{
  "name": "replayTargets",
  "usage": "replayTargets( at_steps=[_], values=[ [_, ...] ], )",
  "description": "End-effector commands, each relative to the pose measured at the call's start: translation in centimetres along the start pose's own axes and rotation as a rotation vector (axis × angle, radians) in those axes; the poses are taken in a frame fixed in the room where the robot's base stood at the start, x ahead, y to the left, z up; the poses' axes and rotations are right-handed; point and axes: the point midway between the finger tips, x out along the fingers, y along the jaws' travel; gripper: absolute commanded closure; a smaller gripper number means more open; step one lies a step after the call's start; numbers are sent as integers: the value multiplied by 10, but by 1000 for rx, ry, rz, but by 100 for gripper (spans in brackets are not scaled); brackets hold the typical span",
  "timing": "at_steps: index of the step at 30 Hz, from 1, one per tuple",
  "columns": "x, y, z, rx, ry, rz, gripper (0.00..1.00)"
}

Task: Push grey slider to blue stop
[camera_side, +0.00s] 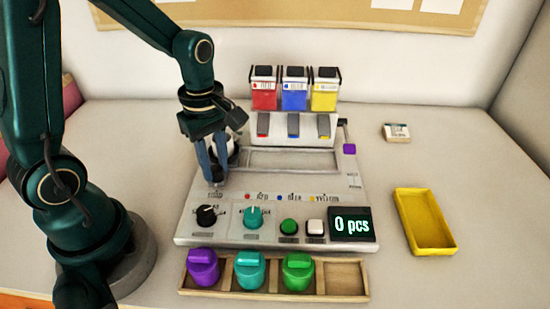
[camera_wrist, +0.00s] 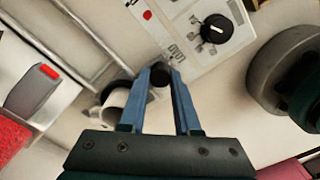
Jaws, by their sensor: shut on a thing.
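My gripper (camera_side: 216,182) points down at the left edge of the grey board (camera_side: 185,236). In the wrist view its blue fingers (camera_wrist: 165,78) are closed around a dark knob (camera_wrist: 160,74), which looks like the grey slider's grip. The fingers hide most of it in the side view. To its right along the board runs a row of small marks: a red dot (camera_side: 248,196), a blue dot (camera_side: 279,197) and a yellow dot (camera_side: 312,198). The blue dot looks like the blue stop. The red dot also shows in the wrist view (camera_wrist: 147,15).
A white cylinder (camera_wrist: 113,103) is close beside the fingers. Red (camera_side: 264,98), blue (camera_side: 294,99) and yellow (camera_side: 324,99) bins stand behind. Black (camera_side: 206,215) and teal (camera_side: 253,216) dials, buttons and a "0 pcs" display (camera_side: 352,224) are in front. A yellow tray (camera_side: 407,212) lies right.

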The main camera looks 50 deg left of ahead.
Motion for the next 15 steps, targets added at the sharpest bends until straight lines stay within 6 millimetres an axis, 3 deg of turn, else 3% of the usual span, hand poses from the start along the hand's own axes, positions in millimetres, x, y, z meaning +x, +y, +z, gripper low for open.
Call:
replayTargets(
  at_steps=[11, 15],
  values=[
    [-1, 1, 1, 0, -1, -1, 100],
    [-1, 12, 11, 5, -1, 0, 100]
  ],
)
